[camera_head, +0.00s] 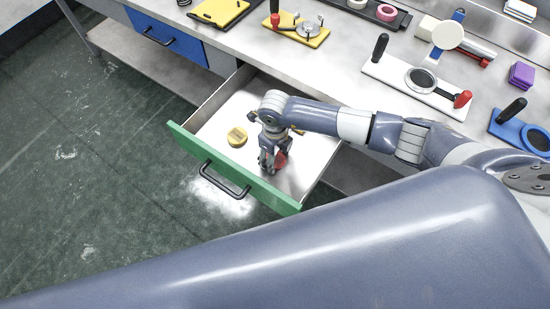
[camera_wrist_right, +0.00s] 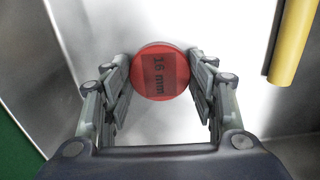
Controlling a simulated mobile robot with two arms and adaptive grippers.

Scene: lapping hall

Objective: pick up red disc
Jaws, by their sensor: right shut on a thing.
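The red disc (camera_wrist_right: 161,71) shows in the right wrist view with a dark label reading "16 mm". My right gripper (camera_wrist_right: 160,80) is shut on it, with one finger on each side. In the head view the right gripper (camera_head: 271,163) reaches down into the open drawer, and part of the red disc (camera_head: 281,159) shows beside the fingers. I cannot tell whether the disc touches the drawer floor. My left gripper is not in view.
The open drawer (camera_head: 201,171) has a green front and black handle. A yellow disc (camera_head: 237,137) lies inside it, left of my gripper. A yellow bar (camera_wrist_right: 294,40) shows at the wrist view's right. The workbench above holds several fixtures, including a white plate (camera_head: 379,69).

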